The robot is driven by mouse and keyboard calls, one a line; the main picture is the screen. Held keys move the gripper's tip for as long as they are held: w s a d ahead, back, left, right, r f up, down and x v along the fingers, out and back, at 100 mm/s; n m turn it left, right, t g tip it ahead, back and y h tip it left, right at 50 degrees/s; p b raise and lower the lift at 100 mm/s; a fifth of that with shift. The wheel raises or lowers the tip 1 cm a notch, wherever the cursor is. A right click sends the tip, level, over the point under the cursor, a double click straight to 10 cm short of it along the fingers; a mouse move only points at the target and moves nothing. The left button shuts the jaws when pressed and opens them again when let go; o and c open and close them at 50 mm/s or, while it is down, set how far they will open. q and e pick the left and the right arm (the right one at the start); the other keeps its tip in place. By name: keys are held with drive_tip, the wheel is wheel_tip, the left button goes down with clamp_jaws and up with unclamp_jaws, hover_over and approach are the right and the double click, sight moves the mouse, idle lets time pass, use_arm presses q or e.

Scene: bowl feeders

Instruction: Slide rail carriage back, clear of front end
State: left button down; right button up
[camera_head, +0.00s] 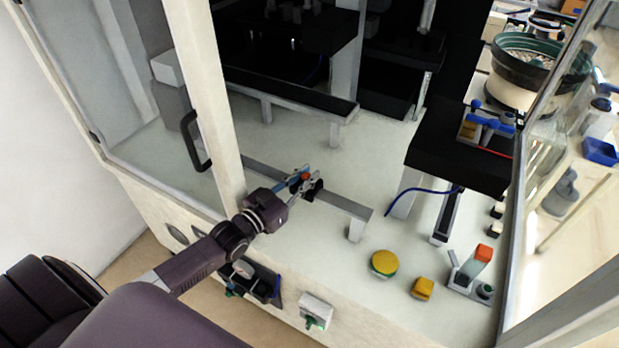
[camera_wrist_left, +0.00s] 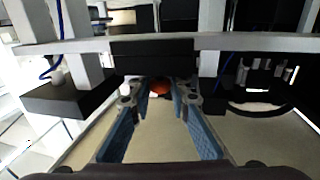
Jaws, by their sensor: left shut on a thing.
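The rail (camera_head: 345,205) is a thin grey bar on a post above the white deck, and it crosses the left wrist view (camera_wrist_left: 255,43) from side to side. The carriage is a black block (camera_wrist_left: 152,55) on the rail; in the head view only a small dark part (camera_head: 317,188) shows beside my gripper. An orange-red knob (camera_wrist_left: 159,86) faces my gripper. My left gripper (camera_head: 304,181), with blue-padded fingers, reaches in past the cabinet frame and is shut on the knob, which sits between its fingertips (camera_wrist_left: 159,92). My right gripper is out of view.
A cream upright post (camera_head: 205,90) with a black handle (camera_head: 195,140) stands close to my left arm. A yellow round button (camera_head: 384,263), a yellow block (camera_head: 422,288) and an orange-topped part (camera_head: 483,253) stand at front right. Open deck lies behind the rail.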

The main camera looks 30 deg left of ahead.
use_arm(q)
drive_tip(key=c, duration=1.8)
unclamp_jaws()
drive_tip(key=shift+s, duration=0.1)
drive_tip(key=v, duration=1.2)
